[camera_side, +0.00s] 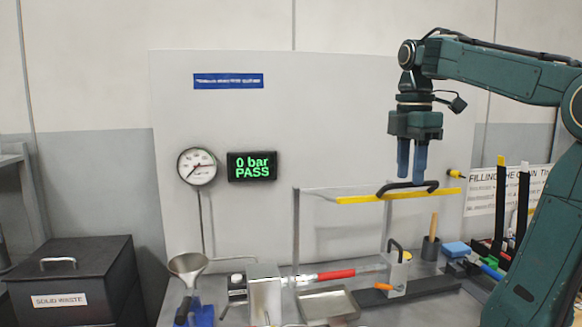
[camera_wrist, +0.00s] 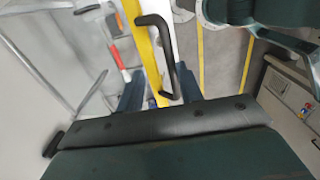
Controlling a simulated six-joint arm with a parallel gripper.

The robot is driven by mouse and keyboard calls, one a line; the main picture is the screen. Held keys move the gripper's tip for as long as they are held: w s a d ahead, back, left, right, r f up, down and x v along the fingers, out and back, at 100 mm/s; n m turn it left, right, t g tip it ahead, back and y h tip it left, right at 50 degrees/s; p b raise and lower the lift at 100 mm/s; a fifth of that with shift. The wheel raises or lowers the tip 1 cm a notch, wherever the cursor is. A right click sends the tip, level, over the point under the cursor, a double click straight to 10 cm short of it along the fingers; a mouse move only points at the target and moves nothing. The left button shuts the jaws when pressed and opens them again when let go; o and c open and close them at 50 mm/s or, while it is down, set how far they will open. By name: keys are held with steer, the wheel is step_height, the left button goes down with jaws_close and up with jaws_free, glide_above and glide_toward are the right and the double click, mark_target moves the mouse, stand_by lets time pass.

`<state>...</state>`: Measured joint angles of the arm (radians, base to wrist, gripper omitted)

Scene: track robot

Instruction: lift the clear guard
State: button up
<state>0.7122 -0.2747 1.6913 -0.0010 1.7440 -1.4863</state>
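The clear guard (camera_side: 340,230) stands over the bench in the side view, a see-through panel with a yellow strip (camera_side: 360,199) along its top edge. A black bar handle (camera_side: 407,185) sits on the strip. My gripper (camera_side: 411,177) points down just above the handle, its two blue fingers apart with a narrow gap between them. In the wrist view the black handle (camera_wrist: 163,45) and the yellow strip (camera_wrist: 143,45) run between the two fingers. I see no finger closed on the handle, but whether a fingertip touches it is hard to tell.
The display (camera_side: 252,167) reads "0 bar PASS".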

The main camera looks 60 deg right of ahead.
step_height(320, 180, down, 20)
steer(key=s+a+t+h, duration=0.1)
steer(key=shift+s+a+r, duration=0.2)
steer(key=shift+s+a, duration=0.15)
steer(key=shift+a, duration=0.05)
stand_by(0.6)
steer(key=shift+w+a+r, duration=0.1)
stand_by(0.4)
steer(key=w+a+r+m+t, duration=0.1)
steer(key=a+r+m+t, duration=0.1)
steer(key=a+m, duration=0.2)
steer(key=w+a+r+m+t, duration=0.1)
steer(key=a+m, duration=0.3)
steer(key=a, duration=0.5)
steer(key=shift+r+m+t+y, duration=0.4)
steer(key=shift+r+t, duration=0.15)
steer(key=shift+t, duration=0.35)
